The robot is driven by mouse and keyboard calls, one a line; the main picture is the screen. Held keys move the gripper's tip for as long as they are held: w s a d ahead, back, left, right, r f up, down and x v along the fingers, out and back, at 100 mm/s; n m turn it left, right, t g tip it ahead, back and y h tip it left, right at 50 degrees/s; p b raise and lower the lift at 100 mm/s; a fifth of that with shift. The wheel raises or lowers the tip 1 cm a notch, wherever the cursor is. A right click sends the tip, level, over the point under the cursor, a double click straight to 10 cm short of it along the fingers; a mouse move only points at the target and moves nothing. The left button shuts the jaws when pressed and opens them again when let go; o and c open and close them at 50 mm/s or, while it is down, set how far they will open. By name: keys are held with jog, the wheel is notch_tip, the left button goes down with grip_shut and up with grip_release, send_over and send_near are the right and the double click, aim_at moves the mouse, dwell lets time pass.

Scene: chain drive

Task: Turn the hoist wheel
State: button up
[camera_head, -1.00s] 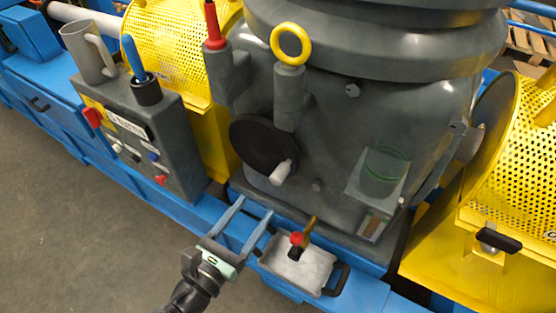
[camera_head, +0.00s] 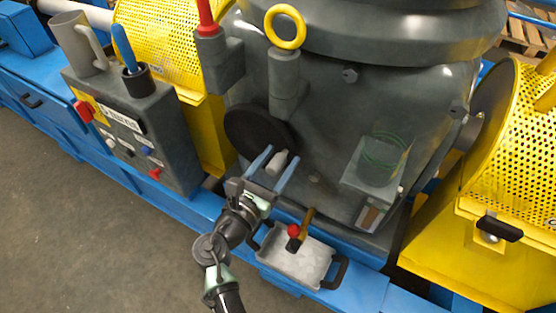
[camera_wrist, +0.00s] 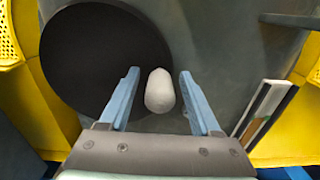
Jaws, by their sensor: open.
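The hoist wheel is a dark round disc (camera_head: 252,129) on the front of the grey machine, with a white knob (camera_head: 277,163) at its lower right edge. In the wrist view the disc (camera_wrist: 100,55) fills the upper left and the knob (camera_wrist: 160,91) sits between the fingers. My gripper (camera_head: 277,167) is open, with one blue finger on each side of the knob. A gap shows between the knob and each finger in the wrist view (camera_wrist: 159,88).
A grey control box (camera_head: 135,125) stands at left, holding a mug (camera_head: 82,45). A yellow ring (camera_head: 286,26) rises above the wheel. Yellow perforated guards (camera_head: 515,140) flank the machine.

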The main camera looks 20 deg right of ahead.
grip_shut()
dwell(1.3)
